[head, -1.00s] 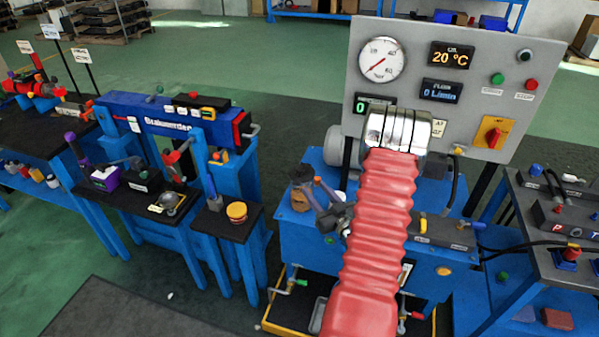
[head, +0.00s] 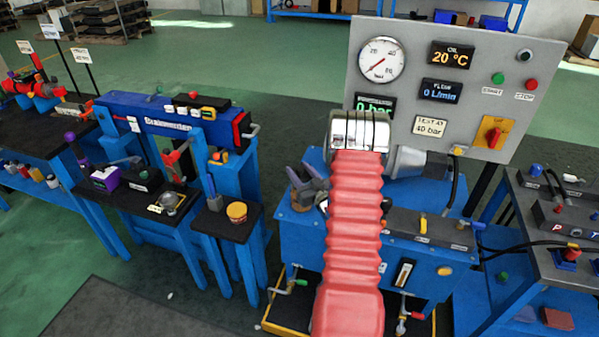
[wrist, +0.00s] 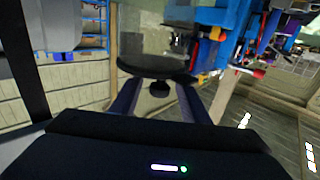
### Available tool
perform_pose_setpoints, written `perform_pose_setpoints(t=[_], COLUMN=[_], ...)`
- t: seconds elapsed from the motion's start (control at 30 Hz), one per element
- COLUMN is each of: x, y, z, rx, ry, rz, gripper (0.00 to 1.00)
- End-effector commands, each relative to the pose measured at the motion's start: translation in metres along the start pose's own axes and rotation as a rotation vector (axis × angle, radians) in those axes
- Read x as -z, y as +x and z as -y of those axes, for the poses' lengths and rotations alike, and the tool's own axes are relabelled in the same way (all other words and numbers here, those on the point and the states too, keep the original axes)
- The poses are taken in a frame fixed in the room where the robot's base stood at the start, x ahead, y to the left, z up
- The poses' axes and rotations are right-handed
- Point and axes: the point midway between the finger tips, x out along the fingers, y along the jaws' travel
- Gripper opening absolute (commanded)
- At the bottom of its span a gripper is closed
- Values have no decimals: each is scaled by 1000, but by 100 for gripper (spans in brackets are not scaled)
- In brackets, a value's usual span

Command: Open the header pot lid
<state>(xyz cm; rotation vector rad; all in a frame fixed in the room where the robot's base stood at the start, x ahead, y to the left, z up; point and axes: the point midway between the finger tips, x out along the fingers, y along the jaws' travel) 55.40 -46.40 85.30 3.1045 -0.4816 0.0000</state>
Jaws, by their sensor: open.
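The header pot appears to be the small brown pot (head: 301,203) at the left end of the blue bench; my fingers cover its top in the head view. In the wrist view a dark round lid (wrist: 157,66) with a black knob (wrist: 159,89) shows ahead of my gripper (wrist: 157,95). My two fingers are apart, one on each side of the knob, with no visible grip on it. In the head view my gripper (head: 306,176) is open just above the pot. Whether the lid is seated on the pot cannot be told.
A grey gauge panel (head: 460,150) stands behind my arm. A grey motor (head: 420,162) is to its right on the blue bench (head: 440,262). A black side table with a round yellow tin (head: 237,211) stands to the left, across a gap of floor.

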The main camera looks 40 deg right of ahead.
Motion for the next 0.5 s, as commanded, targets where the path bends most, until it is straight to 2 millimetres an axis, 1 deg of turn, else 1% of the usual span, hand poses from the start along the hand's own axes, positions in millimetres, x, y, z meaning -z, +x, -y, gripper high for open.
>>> perform_pose_setpoints(t=[0.17,0.2,0.5], x=[0,0,0], y=[0,0,0], z=[0,0,0], rx=[0,0,0], ry=[0,0,0], rz=[0,0,0], gripper=[42,40,19])
